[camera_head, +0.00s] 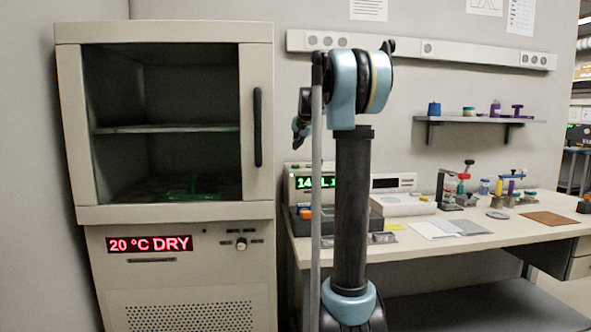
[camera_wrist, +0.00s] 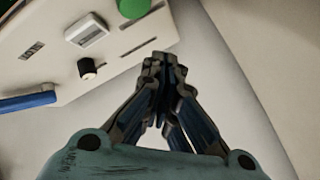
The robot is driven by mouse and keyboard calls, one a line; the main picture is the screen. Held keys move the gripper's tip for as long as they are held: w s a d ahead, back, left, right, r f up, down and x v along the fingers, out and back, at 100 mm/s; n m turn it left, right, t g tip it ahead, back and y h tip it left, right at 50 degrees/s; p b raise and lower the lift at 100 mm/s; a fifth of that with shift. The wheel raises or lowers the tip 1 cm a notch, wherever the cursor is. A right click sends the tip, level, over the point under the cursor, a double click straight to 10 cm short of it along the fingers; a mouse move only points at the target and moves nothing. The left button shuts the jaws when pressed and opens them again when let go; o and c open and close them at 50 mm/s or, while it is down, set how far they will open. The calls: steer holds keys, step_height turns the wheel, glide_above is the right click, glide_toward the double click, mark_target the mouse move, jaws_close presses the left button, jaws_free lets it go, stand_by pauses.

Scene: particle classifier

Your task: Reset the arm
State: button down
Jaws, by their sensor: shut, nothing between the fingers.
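My arm (camera_head: 350,180) stands raised in the middle of the head view, in front of the workbench, with its dark lower link upright and blue-grey joints at top and bottom. In the wrist view my gripper (camera_wrist: 164,65) is shut, with its fingertips together and nothing between them. The fingers point toward a cream instrument panel (camera_wrist: 60,45) and a plain grey surface; I cannot tell whether there is contact. In the head view the gripper end is small and partly hidden by the arm.
A drying cabinet (camera_head: 165,225) stands at left, its red display (camera_head: 150,244) reading "20 °C DRY". The workbench (camera_head: 480,240) holds instruments and small tools. A wall shelf (camera_head: 480,119) is at right. The wrist view shows a green button (camera_wrist: 133,7), black knob (camera_wrist: 87,68) and blue bar (camera_wrist: 27,102).

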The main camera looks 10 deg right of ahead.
stand_by(0.5)
steer(key=s+a+f+n+g, duration=0.1)
steer(key=s+f, duration=0.4)
steer(key=s, duration=0.5)
steer(key=s+f+n+g, duration=0.15)
steer(key=s+f, duration=0.35)
steer(key=s, duration=0.5)
steer(key=s+a+f+n+g, duration=0.15)
steer(key=s+f, duration=0.35)
steer(key=s, duration=0.5)
steer(key=s+d+f+n+g, duration=0.1)
steer(key=s+f+n, duration=0.1)
steer(key=s+f, duration=0.9)
steer(key=s+f+n+g+h, duration=0.1)
steer(key=s+f+n+g, duration=0.1)
steer(key=s+f, duration=0.9)
steer(key=s, duration=0.4)
steer(key=shift+s+d, duration=0.3)
steer(key=shift+d, duration=0.05)
steer(key=shift+w+f, duration=0.15)
steer(key=shift+w, duration=0.35)
